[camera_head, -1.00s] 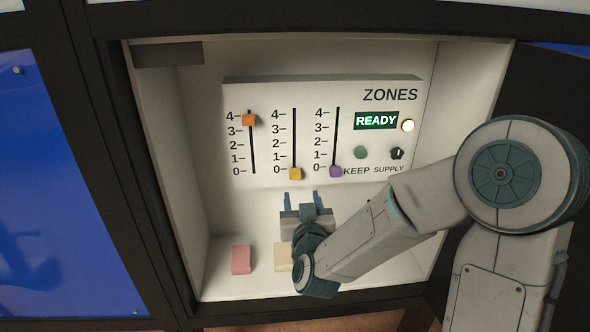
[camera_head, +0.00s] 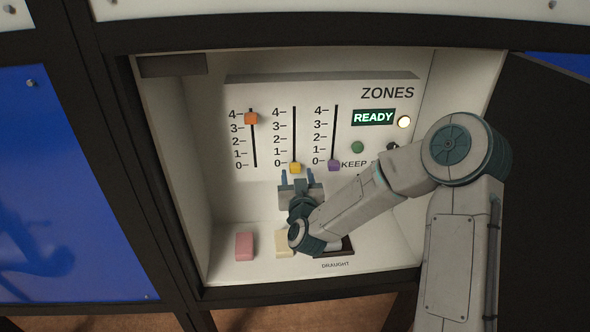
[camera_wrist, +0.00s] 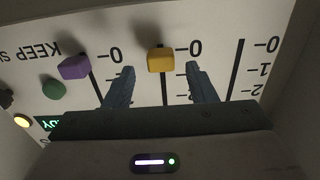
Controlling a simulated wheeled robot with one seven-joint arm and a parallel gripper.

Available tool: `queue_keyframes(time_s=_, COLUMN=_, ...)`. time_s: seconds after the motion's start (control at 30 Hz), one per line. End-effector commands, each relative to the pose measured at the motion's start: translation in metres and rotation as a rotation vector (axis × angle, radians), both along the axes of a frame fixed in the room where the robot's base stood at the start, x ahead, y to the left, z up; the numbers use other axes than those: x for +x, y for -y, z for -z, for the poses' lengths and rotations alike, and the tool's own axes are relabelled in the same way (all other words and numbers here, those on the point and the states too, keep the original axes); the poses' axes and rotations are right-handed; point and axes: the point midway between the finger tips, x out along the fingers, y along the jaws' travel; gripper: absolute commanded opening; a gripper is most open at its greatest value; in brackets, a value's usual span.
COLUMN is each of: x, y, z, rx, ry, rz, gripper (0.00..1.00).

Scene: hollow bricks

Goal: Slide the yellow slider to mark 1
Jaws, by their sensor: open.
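The yellow slider (camera_head: 295,168) sits at mark 0, at the bottom of the middle slot on the ZONES panel. My gripper (camera_head: 297,178) is open, just below the slider in the head view. In the wrist view, which is upside down, the yellow slider (camera_wrist: 160,59) shows between and a little beyond the two fingertips of my gripper (camera_wrist: 162,76). The fingers appear apart from it. Mark 1 (camera_head: 278,155) is the label just above 0 on the middle scale.
An orange slider (camera_head: 251,118) stands near mark 4 on the left. A purple slider (camera_head: 334,165) is at 0 close on the right. A READY display (camera_head: 373,117) and green button (camera_head: 357,147) are further right. Pink (camera_head: 244,246) and cream (camera_head: 283,243) blocks are on the cabinet floor.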

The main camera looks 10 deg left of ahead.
Motion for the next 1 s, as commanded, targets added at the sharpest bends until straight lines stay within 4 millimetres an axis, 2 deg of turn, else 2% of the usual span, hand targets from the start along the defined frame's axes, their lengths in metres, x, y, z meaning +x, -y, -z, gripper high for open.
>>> queue_keyframes(time_s=0.2, x=0.016, y=-0.004, z=0.000, rx=0.001, ry=0.000, rz=0.001, gripper=0.51)
queue_keyframes(time_s=0.5, x=0.018, y=-0.004, z=0.000, rx=0.000, ry=0.000, rz=0.000, gripper=0.51)
queue_keyframes(time_s=0.6, x=0.017, y=-0.004, z=0.000, rx=0.000, ry=0.000, rz=0.000, gripper=0.23)
queue_keyframes(time_s=0.7, x=0.018, y=-0.004, z=0.000, rx=0.000, ry=0.000, rz=0.001, gripper=0.00)
queue_keyframes(time_s=0.87, x=0.018, y=-0.004, z=-0.005, rx=-0.001, ry=0.001, rz=0.001, gripper=0.00)
queue_keyframes(time_s=1.0, x=0.018, y=-0.003, z=-0.023, rx=-0.004, ry=0.003, rz=0.001, gripper=0.00)
